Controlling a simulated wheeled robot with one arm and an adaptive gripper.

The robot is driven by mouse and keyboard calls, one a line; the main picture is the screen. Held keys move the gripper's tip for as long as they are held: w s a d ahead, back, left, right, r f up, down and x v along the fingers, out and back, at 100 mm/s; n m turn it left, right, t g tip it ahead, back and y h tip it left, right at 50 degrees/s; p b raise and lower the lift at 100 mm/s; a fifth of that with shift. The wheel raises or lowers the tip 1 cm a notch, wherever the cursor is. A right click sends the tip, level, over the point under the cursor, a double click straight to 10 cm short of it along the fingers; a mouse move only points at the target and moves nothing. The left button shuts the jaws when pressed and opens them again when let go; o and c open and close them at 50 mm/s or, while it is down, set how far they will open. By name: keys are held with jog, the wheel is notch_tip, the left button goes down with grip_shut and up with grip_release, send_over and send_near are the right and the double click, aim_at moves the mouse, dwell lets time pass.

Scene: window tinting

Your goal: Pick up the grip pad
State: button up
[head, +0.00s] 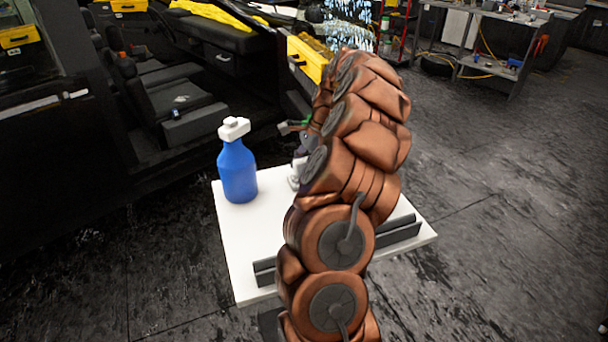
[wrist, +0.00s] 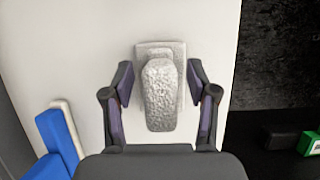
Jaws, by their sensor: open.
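The grip pad (wrist: 160,92) is a silvery-grey rough block on a flat base, lying on the white tabletop (wrist: 70,50). In the wrist view my gripper (wrist: 160,75) is open, with one dark, purple-lined finger on each side of the pad. Narrow gaps show between the fingers and the pad. In the head view a small pale-grey part, probably the pad (head: 297,174), shows at the left edge of my brown arm, which hides most of the area around it.
A blue spray bottle (head: 238,170) with a white head stands on the table's left side. A black rail (head: 265,271) runs along the table's near side, partly behind my arm. A car with open interior is behind at left; a grey workbench (head: 500,45) stands far right.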

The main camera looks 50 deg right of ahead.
grip_shut()
dwell(0.5)
jog(key=shift+r+b, duration=0.9)
jog(key=shift+r, duration=4.15)
jog(key=c, duration=0.6)
grip_release()
grip_shut()
